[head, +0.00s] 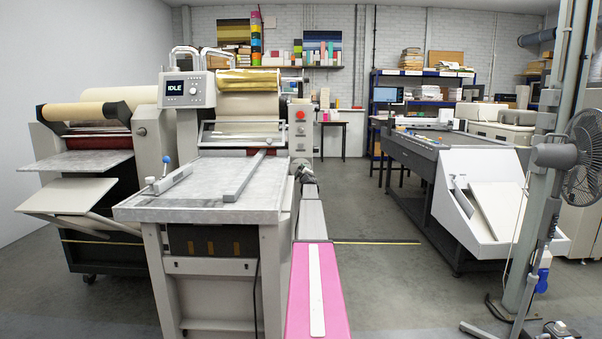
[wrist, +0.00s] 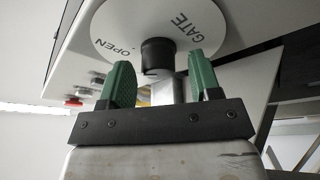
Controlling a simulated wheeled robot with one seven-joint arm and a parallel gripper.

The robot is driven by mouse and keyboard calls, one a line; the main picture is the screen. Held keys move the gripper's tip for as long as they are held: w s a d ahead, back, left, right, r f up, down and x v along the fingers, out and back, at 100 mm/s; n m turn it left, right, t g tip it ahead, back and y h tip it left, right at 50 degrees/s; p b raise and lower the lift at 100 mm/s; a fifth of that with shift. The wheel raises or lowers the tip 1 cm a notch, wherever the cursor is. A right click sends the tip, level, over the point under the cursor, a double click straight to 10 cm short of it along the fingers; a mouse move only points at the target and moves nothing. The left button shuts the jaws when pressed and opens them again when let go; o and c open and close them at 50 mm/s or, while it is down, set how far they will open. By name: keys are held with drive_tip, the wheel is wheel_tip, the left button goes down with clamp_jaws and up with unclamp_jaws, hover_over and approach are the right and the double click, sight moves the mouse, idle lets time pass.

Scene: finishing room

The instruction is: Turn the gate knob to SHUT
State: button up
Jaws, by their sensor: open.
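In the wrist view a dark round gate knob (wrist: 158,55) sticks out from a pale round dial plate (wrist: 150,22). The plate reads GATE and OPEN; no SHUT mark shows. My gripper (wrist: 159,78) has two green fingers, open and empty, one to each side below the knob. Gaps show between the knob and both fingers in the picture; I cannot tell how far the tips are from it in depth. No pointer on the knob is clear, so its setting cannot be told. In the head view the knob cannot be made out.
A row of push buttons (wrist: 80,96), one red, sits left of the dial. In the head view a laminating machine with a grey feed table (head: 205,205) and an IDLE display (head: 175,87) stands at left-centre. A long dark table (head: 415,155) stands right; floor between is clear.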

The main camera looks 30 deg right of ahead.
drive_tip(key=c, duration=0.9)
drive_tip(key=shift+c, duration=0.2)
drive_tip(key=shift+n, duration=0.4)
drive_tip(key=n+g, duration=0.1)
drive_tip(key=n, duration=0.4)
drive_tip(key=n+g, duration=0.2)
drive_tip(key=n, duration=0.3)
drive_tip(key=n+g+y, duration=0.1)
drive_tip(key=n+g, duration=0.1)
drive_tip(key=n, duration=0.3)
drive_tip(key=shift+r+n, duration=0.25)
drive_tip(key=shift+n, duration=0.05)
